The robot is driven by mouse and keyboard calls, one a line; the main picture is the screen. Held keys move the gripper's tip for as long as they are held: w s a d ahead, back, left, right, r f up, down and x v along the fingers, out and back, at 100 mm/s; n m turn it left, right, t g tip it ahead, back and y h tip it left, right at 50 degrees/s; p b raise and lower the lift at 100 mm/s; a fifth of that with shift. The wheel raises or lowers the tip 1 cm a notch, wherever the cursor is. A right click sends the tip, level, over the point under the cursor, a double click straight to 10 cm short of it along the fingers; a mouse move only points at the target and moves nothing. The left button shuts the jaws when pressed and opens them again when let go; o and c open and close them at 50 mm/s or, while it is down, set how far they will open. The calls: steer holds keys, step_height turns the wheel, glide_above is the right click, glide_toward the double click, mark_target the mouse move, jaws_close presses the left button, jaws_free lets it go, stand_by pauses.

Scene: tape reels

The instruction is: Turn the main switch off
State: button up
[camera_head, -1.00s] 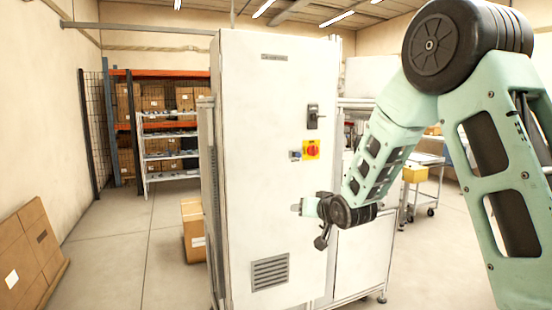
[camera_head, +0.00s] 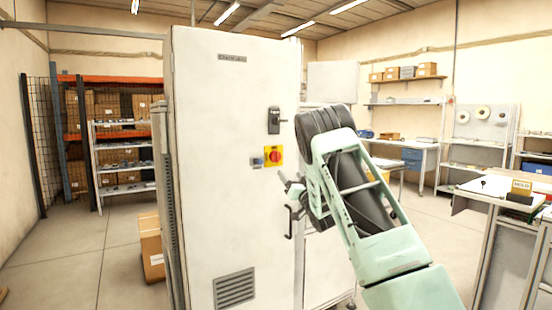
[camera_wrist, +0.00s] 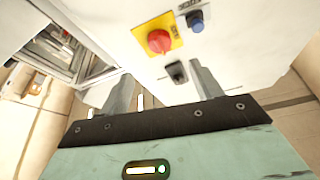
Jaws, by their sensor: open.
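The main switch is a red knob on a yellow plate (camera_head: 273,156), on the front door of a tall white cabinet (camera_head: 235,100). In the wrist view the red knob (camera_wrist: 159,41) is beyond and above the gap between my fingers, and nothing touches it. Its turned position is too small to tell. My gripper (camera_head: 287,186) is just right of and below the switch in the head view. The wrist view shows my gripper (camera_wrist: 163,86) open and empty, its two fingers apart.
A small blue button (camera_head: 257,162) is beside the switch, and a black door handle (camera_head: 274,120) is above it. In the wrist view the handle (camera_wrist: 177,70) appears between my fingers. A cardboard box (camera_head: 151,250) stands left of the cabinet.

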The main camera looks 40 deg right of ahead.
mark_target(278, 159)
steer(key=p+x, duration=0.3)
steer(key=x, duration=0.9)
steer(key=c, duration=1)
